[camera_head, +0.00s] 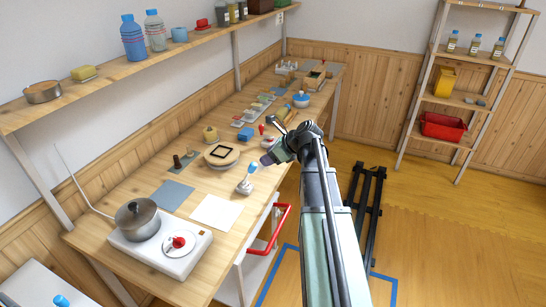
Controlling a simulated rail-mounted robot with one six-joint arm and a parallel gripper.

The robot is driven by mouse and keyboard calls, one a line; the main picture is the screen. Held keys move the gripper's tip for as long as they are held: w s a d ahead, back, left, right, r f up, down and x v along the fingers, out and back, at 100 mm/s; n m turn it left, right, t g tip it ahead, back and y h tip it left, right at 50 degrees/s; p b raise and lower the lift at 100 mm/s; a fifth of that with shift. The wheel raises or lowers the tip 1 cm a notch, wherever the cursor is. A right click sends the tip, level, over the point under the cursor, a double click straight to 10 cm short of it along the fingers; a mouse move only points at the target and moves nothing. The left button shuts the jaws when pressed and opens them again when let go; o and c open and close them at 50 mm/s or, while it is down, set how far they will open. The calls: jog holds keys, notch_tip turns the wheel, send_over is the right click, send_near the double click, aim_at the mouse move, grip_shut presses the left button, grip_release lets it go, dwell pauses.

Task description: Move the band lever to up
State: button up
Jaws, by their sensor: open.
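A small lever (252,168) with a blue tip stands on a white base (244,188) near the front edge of the wooden workbench (185,222). I cannot tell for sure that it is the band lever, nor which position it is set to. My gripper (266,160) is open, seen small and partly hidden by my own wrist. It is just above and to the right of the blue tip in the picture; I cannot tell whether they touch. No held object shows.
A white sheet (216,212) lies in front. A pot (137,218) sits on a white stove (172,252) at the near end. A red handle (272,232) juts from the bench front.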

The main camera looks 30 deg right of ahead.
jog(key=shift+b+x, duration=2.3)
jog(key=shift+x, duration=1.4)
jog(key=c, duration=0.7)
jog(key=shift+w+a+r, duration=0.15)
jog(key=shift+r, duration=0.05)
jog(key=shift+w+a+p, duration=0.1)
jog(key=shift+w+a, duration=0.65)
jog(key=shift+w, duration=0.3)
jog(key=shift+w+a+p, duration=0.1)
jog(key=shift+w+a, duration=0.65)
jog(key=shift+w, duration=0.3)
jog(key=shift+w+a+p, duration=0.1)
jog(key=shift+w+a, duration=0.65)
jog(key=shift+w, duration=0.3)
jog(key=shift+c, duration=0.2)
jog(key=o, duration=0.7)
jog(key=shift+o, duration=0.2)
notch_tip(320, 180, up, 12)
jog(key=p, duration=1.2)
send_over(253, 163)
jog(key=s+d, duration=0.3)
jog(key=s, duration=0.2)
jog(key=shift+w+f, duration=0.25)
